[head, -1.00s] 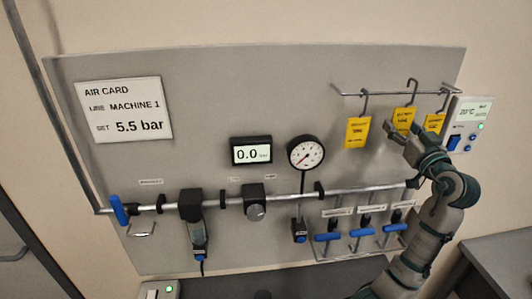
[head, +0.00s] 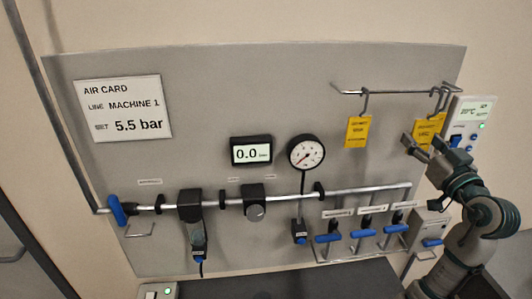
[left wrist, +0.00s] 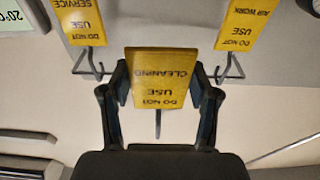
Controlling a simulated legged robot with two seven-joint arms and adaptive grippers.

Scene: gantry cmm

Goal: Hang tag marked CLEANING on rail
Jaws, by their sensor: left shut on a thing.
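My left gripper (head: 428,146) is shut on a yellow tag marked CLEANING (left wrist: 160,82). The left wrist view shows that tag upside down between both fingers, its hook pointing down in the picture. In the head view the gripper is at the rail's right end, where yellow tags (head: 428,128) and hooks overlap. I cannot tell whether the held tag's hook touches the rail (head: 390,92). A tag marked AIR WORK (left wrist: 242,22) hangs on the rail, at left in the head view (head: 357,131). A tag marked SERVICE (left wrist: 80,20) is on the other side. My right gripper is not in view.
A display box with a green light (head: 470,120) sits close to the right of the gripper. Below the rail are blue-handled valves (head: 364,233) on a pipe. A gauge (head: 305,154) and an air card (head: 124,110) are farther left. The rail's middle is free.

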